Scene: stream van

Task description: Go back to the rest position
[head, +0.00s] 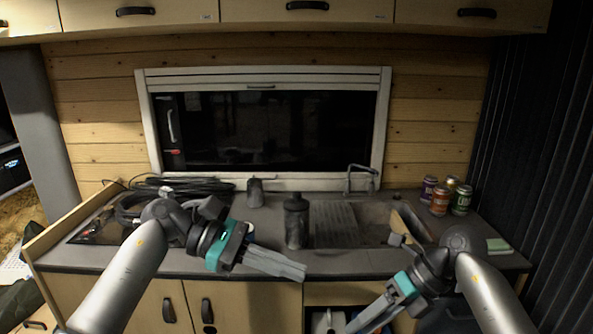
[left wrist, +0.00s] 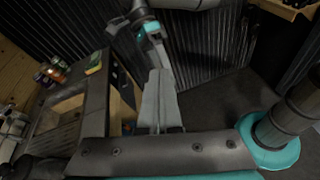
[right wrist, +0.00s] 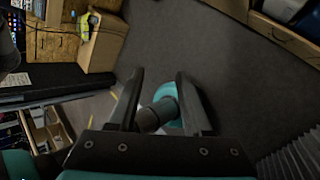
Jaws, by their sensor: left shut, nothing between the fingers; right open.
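My left gripper (head: 303,272) is shut and empty. It hangs in front of the counter's front edge in the head view, pointing right. My right gripper (head: 352,330) is low at the bottom of the head view, pointing down and left. In the right wrist view its two dark fingers (right wrist: 158,80) stand apart with nothing held between them. Floor and part of my own base show beyond them. Both grippers are apart from the things on the counter (head: 350,262).
A dark bottle (head: 296,222), a small grey pot (head: 255,192), a sink with a tap (head: 361,180) and a coiled black cable (head: 190,187) are on the counter. Several cans (head: 440,198) and a green sponge (head: 499,245) are at its right. Overhead cabinets (head: 300,12) hang above.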

